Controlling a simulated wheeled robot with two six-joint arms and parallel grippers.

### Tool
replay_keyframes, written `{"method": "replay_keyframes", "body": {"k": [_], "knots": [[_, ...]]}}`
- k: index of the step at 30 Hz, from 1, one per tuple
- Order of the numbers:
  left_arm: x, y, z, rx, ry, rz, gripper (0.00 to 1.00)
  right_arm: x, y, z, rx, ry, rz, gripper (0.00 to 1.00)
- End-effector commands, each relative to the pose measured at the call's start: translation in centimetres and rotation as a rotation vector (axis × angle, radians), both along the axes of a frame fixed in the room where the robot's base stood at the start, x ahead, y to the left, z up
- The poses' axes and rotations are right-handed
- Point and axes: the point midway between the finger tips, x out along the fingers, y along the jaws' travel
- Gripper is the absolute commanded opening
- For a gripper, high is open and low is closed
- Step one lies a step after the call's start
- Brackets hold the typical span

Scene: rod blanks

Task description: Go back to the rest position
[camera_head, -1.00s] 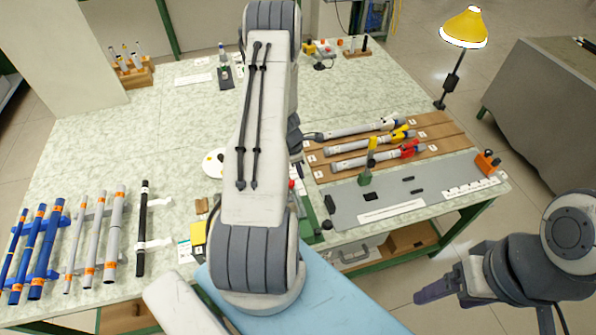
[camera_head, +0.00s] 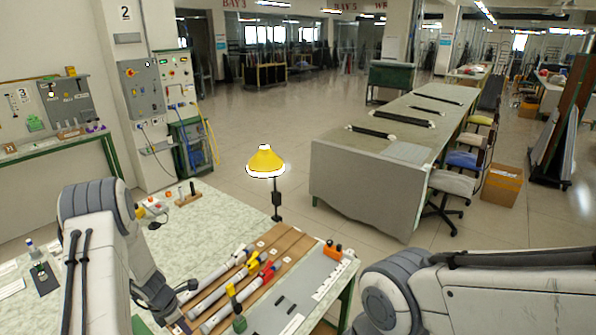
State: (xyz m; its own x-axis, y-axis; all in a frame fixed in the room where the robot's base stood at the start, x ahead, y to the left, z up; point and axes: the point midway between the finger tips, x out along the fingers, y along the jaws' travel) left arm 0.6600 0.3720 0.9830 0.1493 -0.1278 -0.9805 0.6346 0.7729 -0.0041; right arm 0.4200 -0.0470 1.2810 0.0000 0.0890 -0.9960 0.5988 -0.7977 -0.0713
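My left arm comes in at the lower left and bends down over the green worktop (camera_head: 215,213). Its gripper (camera_head: 186,287) is small, dark and partly hidden by my own wrist, close to the left ends of the grey rods. I cannot tell how its fingers stand or whether it touches anything. Three grey rods (camera_head: 225,267) with white, yellow and red ends lie side by side on a brown grooved board (camera_head: 290,241). My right arm shows at the lower right and runs out of the picture to the right; its gripper is out of view.
A yellow lamp (camera_head: 265,162) stands at the worktop's far edge. Beyond a floor gap stands a long bench (camera_head: 370,175) with chairs. A control panel (camera_head: 143,88) hangs on the left wall.

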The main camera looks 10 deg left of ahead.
Motion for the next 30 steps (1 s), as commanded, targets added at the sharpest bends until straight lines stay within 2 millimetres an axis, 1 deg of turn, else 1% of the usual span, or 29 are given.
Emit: {"method": "replay_keyframes", "body": {"k": [1, 2, 3, 5, 6, 7, 8, 9, 11, 12, 14, 15, 17, 18, 19, 20, 21, 24, 27, 30], "knots": [[1.2, -2.0, 0.9, 0.009, -0.021, -0.111, 0.0, 0.0, 0.0, -1.0, 0.0, 0.0, 0.0, 0.75], [1.7, -3.4, 1.7, 0.012, -0.033, -0.189, 0.0, 0.0, 0.0, -1.5, 0.0, 0.0, -0.001, 0.75], [2.3, -5.7, 3.0, 0.018, -0.051, -0.312, 0.0, 0.0, 0.0, -2.1, 0.0, 0.0, -0.001, 0.75], [2.9, -9.6, 5.0, 0.029, -0.081, -0.524, 0.0, 0.0, 0.0, -3.2, 0.0, 0.0, -0.001, 0.75], [2.8, -12.3, 6.4, 0.036, -0.1, -0.675, 0.0, 0.0, 0.0, -3.9, 0.0, 0.0, -0.002, 0.75], [2.5, -14.4, 7.4, 0.04, -0.113, -0.788, 0.0, 0.0, 0.0, -4.5, 0.0, 0.0, -0.002, 0.75], [2.1, -16.4, 8.4, 0.046, -0.127, -0.899, 0.0, 0.0, 0.0, -5.0, 0.0, 0.0, -0.002, 0.75], [1.3, -18.9, 9.6, 0.054, -0.145, -1.049, 0.0, 0.0, 0.0, -5.6, 0.0, 0.0, -0.002, 0.75], [-0.5, -22.5, 11.2, 0.066, -0.171, -1.272, 0.0, 0.0, 0.0, -6.6, 0.0, 0.0, -0.003, 0.75], [-1.9, -24.6, 12.2, 0.074, -0.188, -1.42, 0.0, 0.0, 0.0, -7.2, 0.0, 0.0, -0.003, 0.75], [-4.4, -27.5, 13.4, 0.089, -0.212, -1.641, 0.0, 0.0, 0.0, -8.2, 0.0, 0.0, -0.004, 0.75], [-6.3, -29.1, 14.1, 0.099, -0.228, -1.787, 0.0, 0.0, 0.0, -8.9, 0.0, 0.0, -0.004, 0.75], [-9.3, -31.0, 14.9, 0.116, -0.251, -2.005, 0.0, 0.0, 0.0, -9.8, 0.0, 0.0, -0.005, 0.75], [-11.4, -32.0, 15.3, 0.128, -0.265, -2.148, 0.0, 0.0, 0.0, -10.5, 0.0, 0.0, -0.005, 0.75], [-12.9, -32.5, 15.6, 0.137, -0.275, -2.252, 0.0, 0.0, 0.0, -10.9, 0.0, 0.0, -0.005, 0.75], [-14.4, -32.9, 15.8, 0.148, -0.285, -2.352, 0.0, 0.0, 0.0, -11.4, 0.0, 0.0, -0.005, 0.75], [-16.3, -33.3, 15.9, 0.16, -0.296, -2.479, 0.0, 0.0, 0.0, -11.9, 0.0, 0.001, -0.006, 0.75], [-20.1, -33.4, 16.1, 0.19, -0.316, -2.747, 0.0, 0.0, 0.0, -12.9, 0.0, 0.001, -0.006, 0.75], [-22.5, -33.0, 16.0, 0.216, -0.326, -2.93, 0.0, 0.0, 0.0, -13.5, 0.0, 0.001, -0.007, 0.75], [-23.7, -32.5, 16.0, 0.229, -0.33, -3.03, 0.0, 0.0, 0.0, -13.8, 0.0, 0.001, -0.007, 0.75]]}}
